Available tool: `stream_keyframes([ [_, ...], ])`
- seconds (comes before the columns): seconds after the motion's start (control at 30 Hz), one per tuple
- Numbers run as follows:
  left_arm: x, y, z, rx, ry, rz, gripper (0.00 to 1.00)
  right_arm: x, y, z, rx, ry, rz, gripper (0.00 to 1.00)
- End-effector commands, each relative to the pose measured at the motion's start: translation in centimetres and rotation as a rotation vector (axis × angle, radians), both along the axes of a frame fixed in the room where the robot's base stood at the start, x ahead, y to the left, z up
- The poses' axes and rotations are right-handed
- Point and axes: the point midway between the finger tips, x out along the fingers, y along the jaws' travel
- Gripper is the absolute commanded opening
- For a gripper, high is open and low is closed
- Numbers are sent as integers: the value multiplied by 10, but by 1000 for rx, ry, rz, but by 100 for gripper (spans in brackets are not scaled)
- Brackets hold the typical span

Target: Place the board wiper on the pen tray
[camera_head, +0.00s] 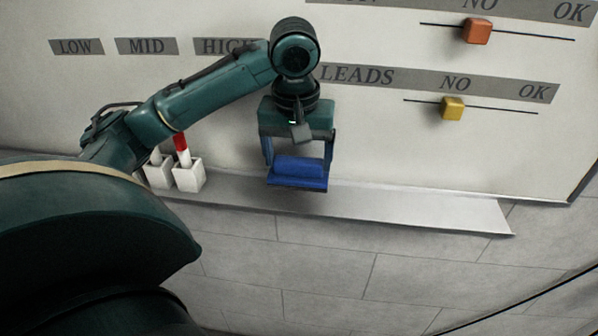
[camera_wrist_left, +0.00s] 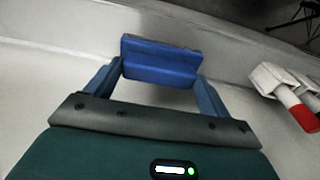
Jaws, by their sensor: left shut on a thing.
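The blue board wiper (camera_head: 299,173) is between the fingers of my left gripper (camera_head: 298,165), which is shut on it. In the head view the wiper overlaps the grey pen tray (camera_head: 420,210) along the bottom of the white board; whether it touches the tray or hovers just over it I cannot tell. The wiper (camera_wrist_left: 160,62) also shows in the left wrist view, held across between both fingertips, with the tray (camera_wrist_left: 215,35) behind it. My right gripper does not show.
Two white holders (camera_head: 188,176) stand at the tray's left end, one with a red-and-white marker (camera_head: 181,150). The tray to the right of the wiper is clear. An orange slider (camera_head: 477,31) and a yellow slider (camera_head: 453,107) sit on the board.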

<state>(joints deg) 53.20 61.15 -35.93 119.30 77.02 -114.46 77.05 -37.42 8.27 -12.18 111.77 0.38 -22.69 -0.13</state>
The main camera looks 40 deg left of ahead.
Motion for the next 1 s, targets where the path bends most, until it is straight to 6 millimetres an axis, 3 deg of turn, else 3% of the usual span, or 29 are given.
stream_keyframes([
  [0.3,-1,0,-39,1,2,0,63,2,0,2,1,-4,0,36],
  [0.53,0,0,-41,0,0,-1,63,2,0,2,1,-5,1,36],
  [0.57,0,0,-41,0,1,-1,84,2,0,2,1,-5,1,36],
  [0.7,0,0,-41,0,1,-1,95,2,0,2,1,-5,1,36],
  [0.77,0,0,-41,0,1,-1,100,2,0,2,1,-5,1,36],
  [1.0,0,0,-39,0,0,0,100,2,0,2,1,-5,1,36],
])
